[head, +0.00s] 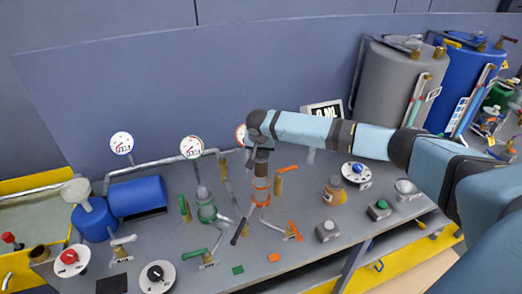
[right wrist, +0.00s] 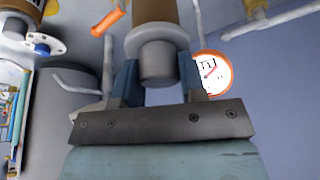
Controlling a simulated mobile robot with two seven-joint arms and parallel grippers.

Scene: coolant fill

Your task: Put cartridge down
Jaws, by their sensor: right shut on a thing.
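My right gripper (head: 259,143) reaches in from the right over the grey bench. In the right wrist view, the blue fingers of the right gripper (right wrist: 157,72) are shut on the cartridge (right wrist: 157,12), which has a tan body, a pale grey collar and a grey end. In the head view, the tan part of the cartridge (head: 261,165) shows just below the gripper, above an orange-banded fitting (head: 261,187). I cannot tell whether the cartridge touches this fitting. My left gripper is not in view.
A similar green fitting (head: 206,207) stands to the left. Gauges (head: 191,147), valve handles and pipes crowd the bench (head: 225,283). A yellow-brown jar (head: 334,190) and dials stand to the right. A blue cylinder (head: 138,196) is at the left.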

